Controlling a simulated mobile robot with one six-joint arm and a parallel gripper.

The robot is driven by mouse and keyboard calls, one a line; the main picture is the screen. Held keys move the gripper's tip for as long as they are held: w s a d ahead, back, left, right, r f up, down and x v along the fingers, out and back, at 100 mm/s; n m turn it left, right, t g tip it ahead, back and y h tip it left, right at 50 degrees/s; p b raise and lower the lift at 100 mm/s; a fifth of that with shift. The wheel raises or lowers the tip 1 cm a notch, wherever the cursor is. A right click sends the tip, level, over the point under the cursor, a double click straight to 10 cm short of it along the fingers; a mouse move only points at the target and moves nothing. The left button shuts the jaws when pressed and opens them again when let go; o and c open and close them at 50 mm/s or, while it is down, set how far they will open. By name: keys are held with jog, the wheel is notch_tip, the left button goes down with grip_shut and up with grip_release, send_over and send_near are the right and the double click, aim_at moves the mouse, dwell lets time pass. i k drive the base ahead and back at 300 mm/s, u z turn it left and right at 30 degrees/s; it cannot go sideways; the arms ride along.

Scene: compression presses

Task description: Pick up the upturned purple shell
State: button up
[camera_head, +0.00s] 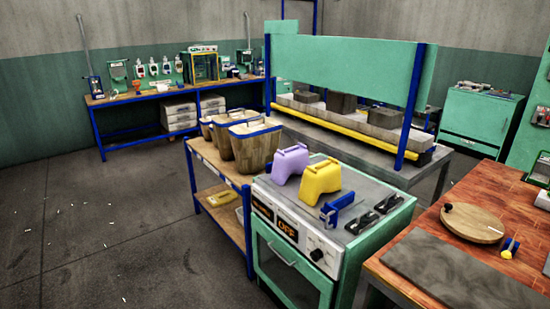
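The purple shell (290,166) stands on the grey top of the green oven-like unit (257,232), at its back left corner. It has a raised bar-like part on top and a notch in its lower front edge. A yellow shell (320,183) of similar shape stands close beside it, to the right and nearer. The yellow one hides part of the purple one's lower right side. My gripper is not in view.
A blue bracket (340,207) and black parts (374,210) lie right of the shells on the unit. Wooden bins (254,149) on a shelf cart stand to the left. A press frame with a green panel (350,67) stands behind. Open floor (110,230) lies at left.

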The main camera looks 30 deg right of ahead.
aim_at(294, 160)
jog(key=u, duration=0.4)
jog(key=i, duration=1.4)
jog(key=u, duration=0.3)
